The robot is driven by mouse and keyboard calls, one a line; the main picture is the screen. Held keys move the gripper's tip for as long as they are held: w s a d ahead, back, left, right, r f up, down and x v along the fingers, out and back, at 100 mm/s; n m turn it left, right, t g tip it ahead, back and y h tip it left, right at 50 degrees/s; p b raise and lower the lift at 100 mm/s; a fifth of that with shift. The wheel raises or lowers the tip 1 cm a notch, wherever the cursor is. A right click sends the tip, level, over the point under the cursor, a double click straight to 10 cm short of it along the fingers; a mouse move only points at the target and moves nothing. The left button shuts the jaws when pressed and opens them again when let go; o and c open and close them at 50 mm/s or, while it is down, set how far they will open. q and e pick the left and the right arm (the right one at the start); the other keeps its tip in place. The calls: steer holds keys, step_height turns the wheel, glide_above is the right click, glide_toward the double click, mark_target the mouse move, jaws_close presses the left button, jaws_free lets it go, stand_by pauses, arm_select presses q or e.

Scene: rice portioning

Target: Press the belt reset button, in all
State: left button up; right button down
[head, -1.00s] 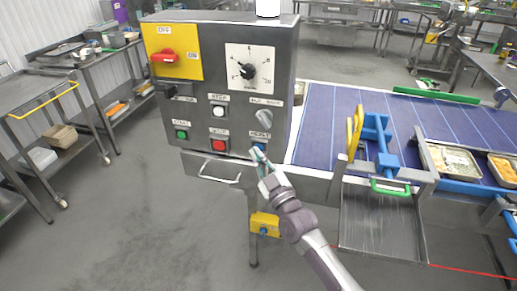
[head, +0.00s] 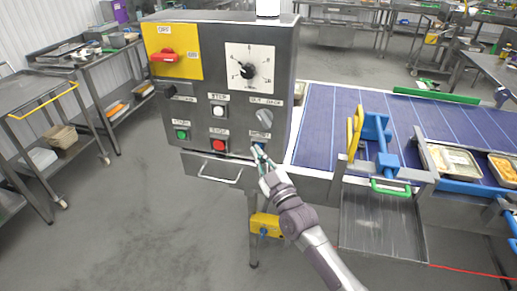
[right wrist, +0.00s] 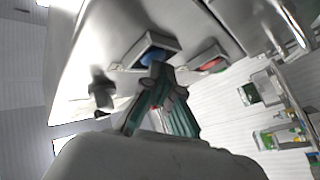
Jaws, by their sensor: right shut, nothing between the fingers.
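The control box (head: 222,60) stands at the left end of the belt. Its blue button, at the lower right under a label too small to read for sure, is mostly hidden behind my gripper in the head view. The blue button (right wrist: 153,58) shows in the right wrist view inside a square frame. My right gripper (head: 258,152) is shut and empty, its tips at the blue button. In the right wrist view the gripper (right wrist: 160,72) overlaps the button's lower edge; I cannot tell whether it touches. My left gripper is not in view.
A red button (head: 219,145), a green button (head: 182,134), a white button (head: 218,111), a dial (head: 248,71) and a red switch (head: 165,57) sit on the same panel. A drawer handle (head: 220,178) sticks out below. The purple belt (head: 340,125) runs right, with food trays (head: 452,160).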

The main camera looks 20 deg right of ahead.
stand_by(0.4)
steer(key=shift+s+a+p, duration=0.45)
steer(key=shift+s+p, duration=0.1)
steer(key=shift+s, duration=0.15)
steer(key=s+a+p, duration=0.1)
steer(key=s, duration=0.1)
steer(key=s+a+p, duration=0.1)
steer(key=s+a, duration=0.1)
steer(key=shift+s, duration=0.1)
steer(key=shift+d, duration=0.1)
stand_by(0.7)
